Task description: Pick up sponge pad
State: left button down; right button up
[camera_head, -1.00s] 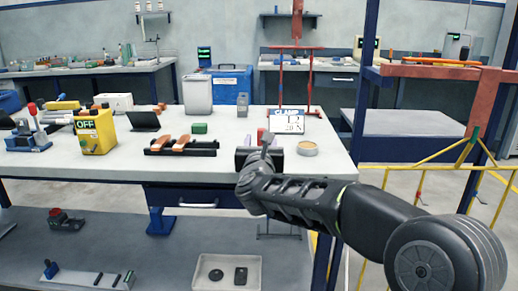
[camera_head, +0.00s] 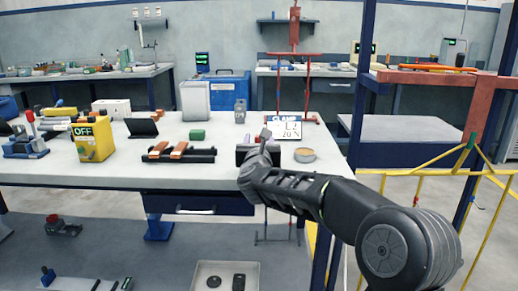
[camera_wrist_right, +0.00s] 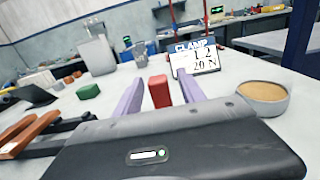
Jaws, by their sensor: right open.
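My right gripper (camera_wrist_right: 161,77) is open, with two pale purple fingers pointing forward over the table. A red block (camera_wrist_right: 159,91) shows between the fingers; I cannot tell whether they touch it. In the head view my right gripper (camera_head: 262,140) is over the table's right part and largely hidden by its own body. A green block (camera_head: 197,134) lies farther left; it also shows in the right wrist view (camera_wrist_right: 88,91). A round dish with a tan top (camera_wrist_right: 264,92) stands right of the gripper. I cannot tell for sure which is the sponge pad. My left gripper is not in view.
A CLAMP sign (camera_wrist_right: 196,58) stands just behind the red block. A dark rack with orange-brown blocks (camera_head: 180,150) lies to the left. A yellow OFF box (camera_head: 92,139) and a grey bin (camera_head: 195,101) stand farther off. The table's right edge is close beyond the dish.

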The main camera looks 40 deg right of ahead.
jog(key=shift+x, duration=0.95)
grip_shut()
dwell(0.3)
